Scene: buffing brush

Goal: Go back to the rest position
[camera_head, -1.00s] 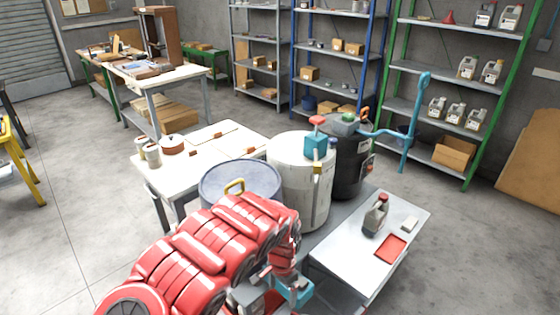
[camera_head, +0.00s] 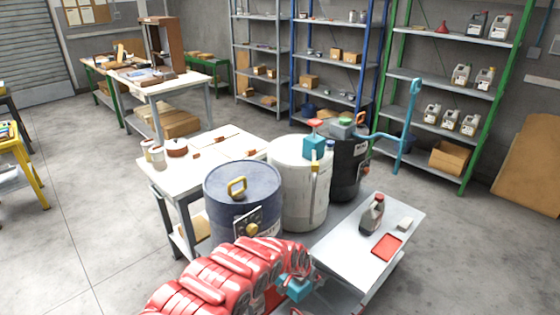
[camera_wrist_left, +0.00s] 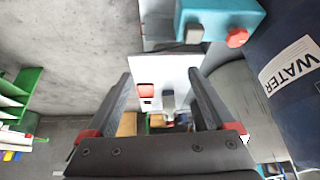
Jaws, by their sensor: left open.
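My left gripper (camera_wrist_left: 160,98) is open in the left wrist view, with nothing between its two dark fingers. In the head view my red left arm comes up from the bottom edge, below the dark blue drum (camera_head: 225,185); its fingers are not clear there. A teal block (camera_head: 296,289) shows beside the arm's end; a teal block with a red knob (camera_wrist_left: 220,16) is also in the left wrist view, apart from the fingers. A dark blue drum labelled WATER (camera_wrist_left: 300,75) is at the right of that view. My right gripper is not in view.
A white drum (camera_head: 297,195) and a black drum (camera_head: 348,165) stand behind the blue one. A low white table (camera_head: 345,245) at right holds a grey bottle (camera_head: 372,217) and a red tray (camera_head: 387,247). A worktable (camera_head: 185,180) stands at left. Open floor lies further left and right.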

